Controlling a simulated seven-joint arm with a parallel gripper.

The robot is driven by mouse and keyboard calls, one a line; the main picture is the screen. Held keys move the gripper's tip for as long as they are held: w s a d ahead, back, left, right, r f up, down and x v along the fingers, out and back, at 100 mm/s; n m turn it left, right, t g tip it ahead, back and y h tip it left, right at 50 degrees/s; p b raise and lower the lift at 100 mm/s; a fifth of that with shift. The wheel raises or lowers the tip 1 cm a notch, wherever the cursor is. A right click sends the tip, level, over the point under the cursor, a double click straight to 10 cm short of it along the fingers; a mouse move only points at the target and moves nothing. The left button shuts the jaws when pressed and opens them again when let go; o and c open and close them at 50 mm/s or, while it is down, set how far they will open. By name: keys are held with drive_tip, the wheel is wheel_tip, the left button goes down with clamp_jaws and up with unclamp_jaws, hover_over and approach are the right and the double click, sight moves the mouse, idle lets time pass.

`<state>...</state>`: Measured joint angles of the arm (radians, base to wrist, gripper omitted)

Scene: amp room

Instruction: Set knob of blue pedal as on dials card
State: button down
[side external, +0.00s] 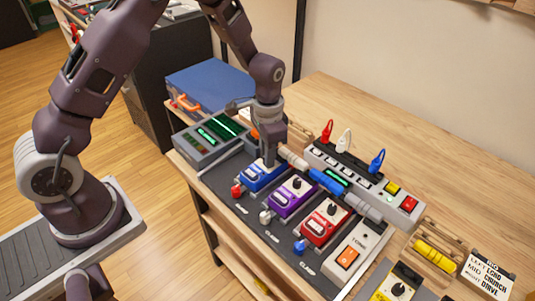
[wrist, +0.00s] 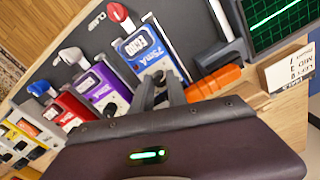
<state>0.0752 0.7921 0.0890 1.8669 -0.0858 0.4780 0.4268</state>
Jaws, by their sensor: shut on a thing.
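The blue pedal (side external: 258,178) is at the left end of the pedal row. In the wrist view the blue pedal (wrist: 146,52) shows its "ECHO" label. My gripper (side external: 268,160) points down over its far part. In the wrist view my gripper (wrist: 160,90) is shut on the pedal's knob, which the fingers mostly hide; its pointer setting cannot be read.
Purple (side external: 293,197) and red (side external: 325,222) pedals stand right of the blue one. A grey scope box (side external: 208,138) is to its left. An orange-handled tool (wrist: 213,82) lies close beside my gripper. A power strip (side external: 360,178) runs behind the pedals.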

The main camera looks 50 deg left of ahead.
drive_tip(key=n, duration=0.5)
drive_tip(key=shift+n, duration=0.4)
idle(0.4)
drive_tip(key=c, duration=1.6)
unclamp_jaws()
drive_tip(key=shift+r, duration=0.1)
wheel_tip(320, 180, up, 6)
drive_tip(key=shift+w, duration=0.1)
drive_tip(key=shift+r, duration=0.45)
